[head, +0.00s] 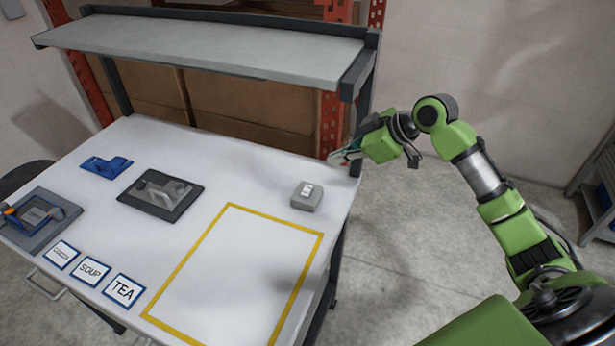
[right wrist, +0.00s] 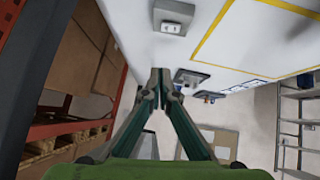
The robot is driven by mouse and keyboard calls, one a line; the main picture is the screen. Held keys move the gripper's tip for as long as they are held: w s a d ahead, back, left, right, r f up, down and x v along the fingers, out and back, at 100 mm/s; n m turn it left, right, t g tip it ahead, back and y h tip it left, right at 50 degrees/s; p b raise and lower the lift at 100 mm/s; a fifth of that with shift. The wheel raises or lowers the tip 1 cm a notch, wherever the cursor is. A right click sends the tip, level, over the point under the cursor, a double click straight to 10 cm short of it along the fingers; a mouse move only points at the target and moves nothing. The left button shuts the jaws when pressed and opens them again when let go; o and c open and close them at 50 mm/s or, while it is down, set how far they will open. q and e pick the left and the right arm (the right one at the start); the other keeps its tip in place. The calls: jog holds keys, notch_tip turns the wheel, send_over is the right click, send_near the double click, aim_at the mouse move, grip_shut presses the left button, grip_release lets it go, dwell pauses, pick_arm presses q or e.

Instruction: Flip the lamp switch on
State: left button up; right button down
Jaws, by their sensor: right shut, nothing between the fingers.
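The lamp switch seems to be the small grey box with a white rocker (head: 306,195) on the right part of the white table. It also shows at the top of the right wrist view (right wrist: 173,16), beyond my fingertips. Which way the rocker is tipped is too small to tell. My right gripper (head: 340,157) is at the table's back right corner, behind and to the right of the switch box and apart from it. Its fingers are shut and empty, meeting at the tips in the right wrist view (right wrist: 160,84). My left gripper is not in view.
A grey shelf (head: 215,47) spans the table's back, with a dark post near my right gripper. A yellow-outlined area (head: 240,275) is bare. A dark plate device (head: 160,194), a blue holder (head: 106,166), a grey fixture (head: 38,218) and label cards (head: 92,270) lie left.

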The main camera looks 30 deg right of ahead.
jog(key=p, duration=0.3)
send_over(312, 187)
jog(key=f, duration=0.6)
jog(key=shift+s+a+f, duration=0.15)
jog(key=shift+s, duration=0.2)
jog(key=f, duration=0.1)
jog(key=f+p, duration=0.1)
jog(key=f, duration=0.1)
jog(key=shift+w+f, duration=0.3)
jog(key=shift+w, duration=0.05)
jog(key=shift+d+f+p, duration=0.2)
jog(key=shift+f+p, duration=0.1)
jog(key=shift+f, duration=0.2)
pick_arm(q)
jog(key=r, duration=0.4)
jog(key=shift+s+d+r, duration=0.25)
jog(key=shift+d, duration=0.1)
